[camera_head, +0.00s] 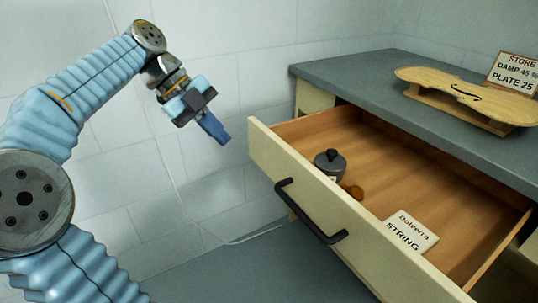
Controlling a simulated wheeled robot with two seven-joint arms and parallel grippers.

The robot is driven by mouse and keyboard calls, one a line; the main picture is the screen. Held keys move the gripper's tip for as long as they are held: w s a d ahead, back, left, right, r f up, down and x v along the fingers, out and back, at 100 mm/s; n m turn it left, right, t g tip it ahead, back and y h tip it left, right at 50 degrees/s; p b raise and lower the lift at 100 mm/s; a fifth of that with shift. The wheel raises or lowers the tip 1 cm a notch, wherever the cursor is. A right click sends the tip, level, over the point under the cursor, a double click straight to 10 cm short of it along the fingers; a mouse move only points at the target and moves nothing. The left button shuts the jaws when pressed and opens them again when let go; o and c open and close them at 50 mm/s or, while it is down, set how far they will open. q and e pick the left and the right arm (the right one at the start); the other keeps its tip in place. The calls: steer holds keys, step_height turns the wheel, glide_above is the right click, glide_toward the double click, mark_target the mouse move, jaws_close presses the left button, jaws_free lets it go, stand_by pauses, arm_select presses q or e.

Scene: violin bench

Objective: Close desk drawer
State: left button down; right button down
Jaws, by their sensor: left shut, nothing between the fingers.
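The desk drawer (262,154) is pulled far out from under the grey desk top. Its cream front carries a black bar handle (310,212). Inside lie a dark lidded pot (329,163), a small brown round thing (355,192) and a white card (410,231) reading "Dolverra STRING". My left gripper (218,134) is shut and empty, in the air to the left of the drawer front and apart from it, above the handle's height in the picture. My right gripper is not in view.
The grey desk top (350,79) bears a violin plate (462,92) on a wooden support and a sign (515,73) reading "STORE DAMP 45 % PLATE 25". A tiled wall stands behind. A thin pale cable (190,215) runs down the wall. Floor shows below the drawer.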

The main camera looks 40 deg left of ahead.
arm_select(q)
steer(key=b, duration=0.1)
glide_toward(279, 176)
step_height(279, 176, down, 4)
steer(key=d, duration=0.2)
steer(key=shift+w+d, duration=0.25)
steer(key=shift+w, duration=0.45)
steer(key=shift+w, duration=0.1)
